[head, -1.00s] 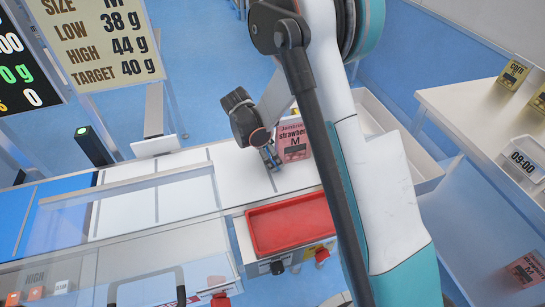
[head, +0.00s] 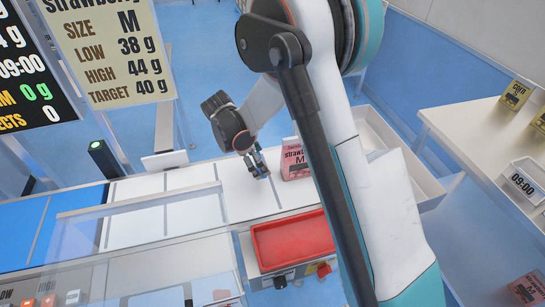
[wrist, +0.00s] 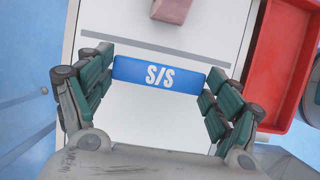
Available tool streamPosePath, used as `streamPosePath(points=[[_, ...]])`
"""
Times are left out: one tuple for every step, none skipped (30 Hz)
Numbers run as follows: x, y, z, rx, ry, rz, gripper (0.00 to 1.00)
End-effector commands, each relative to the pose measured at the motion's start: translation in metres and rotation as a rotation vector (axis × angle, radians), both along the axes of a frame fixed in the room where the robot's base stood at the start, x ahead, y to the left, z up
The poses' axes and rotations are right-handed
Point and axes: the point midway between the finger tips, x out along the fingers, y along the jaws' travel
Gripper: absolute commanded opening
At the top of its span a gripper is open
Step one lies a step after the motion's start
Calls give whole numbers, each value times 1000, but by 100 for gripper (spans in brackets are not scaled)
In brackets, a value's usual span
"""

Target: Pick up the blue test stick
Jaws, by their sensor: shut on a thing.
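The blue test stick (wrist: 160,74) is a flat bar with white "S/S" lettering. In the wrist view it lies crosswise between the two green-padded fingers of my gripper (wrist: 163,82), which are shut on its ends. In the head view my gripper (head: 258,164) is over the white belt, just left of the pink strawberry pouch. The stick is too small there to make out clearly. I cannot tell from these views how high it is above the belt.
The pink strawberry pouch (head: 296,159) stands at the right of the white belt (head: 190,178). A red tray (head: 291,241) is in front. A clear guard (head: 139,205) covers part of the belt.

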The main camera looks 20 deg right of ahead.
Motion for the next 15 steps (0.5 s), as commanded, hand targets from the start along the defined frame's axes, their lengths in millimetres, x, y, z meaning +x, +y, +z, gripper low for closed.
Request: streamPosePath(points=[[0, 17, 2, 0, 0, 5, 58], [0, 26, 2, 0, 0, 6, 58], [0, 38, 2, 0, 0, 5, 58], [0, 47, 2, 0, 0, 5, 58], [0, 55, 2, 0, 0, 4, 58], [0, 66, 2, 0, 1, 5, 58], [0, 74, 2, 0, 0, 3, 58], [0, 81, 2, 1, 1, 4, 58], [0, 90, 2, 1, 1, 4, 58], [0, 96, 1, 1, 0, 2, 58], [0, 102, 1, 1, 0, 2, 58], [0, 109, 1, 1, 0, 3, 58], [0, 113, 1, 0, 1, 2, 58], [0, 117, 1, 0, 0, 1, 58], [0, 122, 1, 0, 0, 1, 58]])
